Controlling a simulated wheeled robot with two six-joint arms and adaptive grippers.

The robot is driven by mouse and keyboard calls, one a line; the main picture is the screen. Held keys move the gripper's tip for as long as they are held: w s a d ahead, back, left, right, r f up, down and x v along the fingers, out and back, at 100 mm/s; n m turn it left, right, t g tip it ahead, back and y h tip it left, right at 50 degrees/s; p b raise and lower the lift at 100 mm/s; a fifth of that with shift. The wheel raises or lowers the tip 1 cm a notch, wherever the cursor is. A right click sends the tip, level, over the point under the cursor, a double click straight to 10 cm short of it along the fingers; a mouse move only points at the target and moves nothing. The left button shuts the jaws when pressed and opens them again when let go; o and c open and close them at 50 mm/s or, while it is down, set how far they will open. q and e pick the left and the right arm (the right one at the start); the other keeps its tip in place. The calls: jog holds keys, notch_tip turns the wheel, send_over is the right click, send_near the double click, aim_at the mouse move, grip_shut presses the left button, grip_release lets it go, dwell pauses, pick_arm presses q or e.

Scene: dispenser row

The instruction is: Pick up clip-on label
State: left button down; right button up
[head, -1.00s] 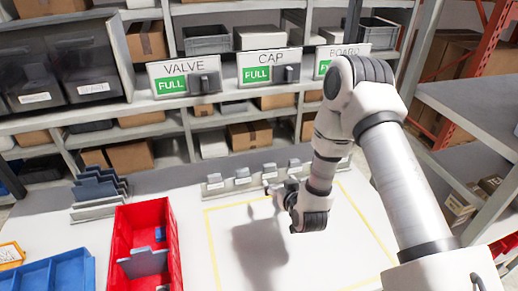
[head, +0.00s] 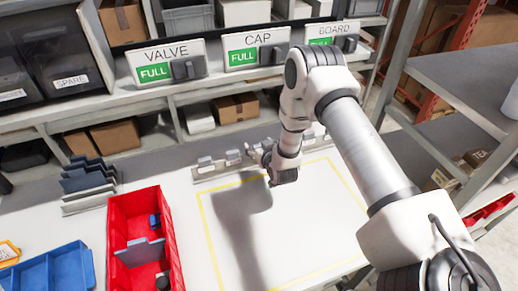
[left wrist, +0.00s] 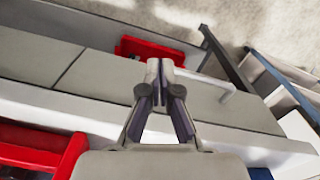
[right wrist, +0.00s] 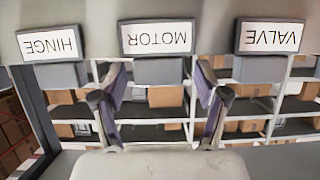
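Several clip-on labels stand in a row on a grey rail (head: 207,173) at the back of the white table. In the right wrist view three show upside down: HINGE (right wrist: 48,44), MOTOR (right wrist: 157,38) and VALVE (right wrist: 270,37). Each has a grey tab. My right gripper (right wrist: 159,70) is open and empty, its fingers on either side of the MOTOR label's tab; I cannot tell whether they touch it. In the head view this gripper (head: 259,152) is at the rail. My left gripper (left wrist: 160,67) is shut and empty, and is out of the head view.
Signs reading VALVE (head: 165,62), CAP (head: 256,48) and BOARD (head: 332,39) hang on the shelf front above. A red bin (head: 116,215) and a blue bin (head: 50,270) stand at left. A yellow-outlined area (head: 300,215) of the table is clear.

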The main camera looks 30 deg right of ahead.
jog(key=shift+s+r, duration=0.15)
jog(key=c, duration=0.7)
jog(key=shift+c, duration=0.5)
jog(key=shift+w+d+r+b, duration=0.1)
jog(key=shift+w+r+b, duration=0.15)
jog(key=shift+b, duration=0.15)
jog(key=shift+s+r+b, duration=0.2)
jog(key=shift+r+b, duration=0.25)
jog(key=shift+r, duration=0.2)
jog(key=shift+s+r+b, duration=0.2)
jog(key=shift+r+b, duration=0.25)
jog(key=shift+r, duration=0.15)
jog(key=shift+s+a+r+b, duration=0.3)
jog(key=shift+s+a+b, duration=0.35)
jog(key=shift+s, duration=1.85)
jog(key=shift+s+a+r+b, duration=0.3)
jog(key=shift+s+a+b, duration=0.3)
jog(key=shift+s, duration=1.9)
jog(key=shift+s+a+r+b, duration=0.3)
jog(key=shift+s+a+b, duration=0.35)
jog(key=shift+s, duration=1.85)
